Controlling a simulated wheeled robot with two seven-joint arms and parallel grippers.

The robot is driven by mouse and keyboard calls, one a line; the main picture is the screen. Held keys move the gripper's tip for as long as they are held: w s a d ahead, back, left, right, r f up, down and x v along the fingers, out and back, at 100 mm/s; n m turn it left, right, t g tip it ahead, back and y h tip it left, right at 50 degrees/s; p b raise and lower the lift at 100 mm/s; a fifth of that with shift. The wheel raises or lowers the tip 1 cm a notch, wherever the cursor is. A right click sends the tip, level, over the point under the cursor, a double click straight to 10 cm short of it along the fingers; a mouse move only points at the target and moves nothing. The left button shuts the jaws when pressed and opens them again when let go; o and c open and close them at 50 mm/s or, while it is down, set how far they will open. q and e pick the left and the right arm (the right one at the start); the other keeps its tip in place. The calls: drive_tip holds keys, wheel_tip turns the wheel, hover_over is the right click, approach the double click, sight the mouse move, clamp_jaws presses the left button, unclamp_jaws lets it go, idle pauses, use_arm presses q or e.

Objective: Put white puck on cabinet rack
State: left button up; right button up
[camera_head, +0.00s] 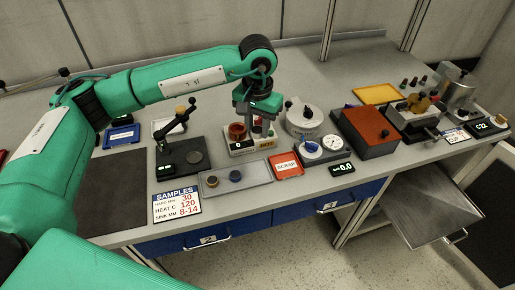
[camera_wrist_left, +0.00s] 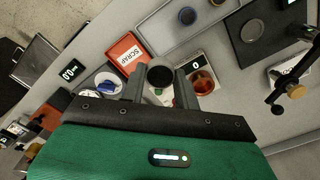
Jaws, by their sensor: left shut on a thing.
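My left gripper (camera_head: 261,130) is shut on a dark-topped puck (camera_wrist_left: 160,74), held between the two fingertips. Its side colour is mostly hidden, so I cannot tell for sure that it is the white puck. In the head view the gripper is above a small unit marked HOT (camera_head: 266,145), next to a red-brown cup (camera_head: 237,131). The cup also shows in the wrist view (camera_wrist_left: 203,83). I cannot clearly identify the cabinet rack; a grey metal panel (camera_head: 435,208) juts out below the bench at the right. My right gripper is not in view.
A grey tray (camera_head: 259,174) holds two dark-topped pucks, one with a tan rim, one blue. A red SCRAP plate (camera_head: 287,165), a round pale pot (camera_head: 303,118), a gauge unit (camera_head: 322,148) and a red-brown box (camera_head: 370,131) stand to the right.

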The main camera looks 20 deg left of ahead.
sight(258, 130)
use_arm(q)
drive_tip(key=shift+r, duration=3.15)
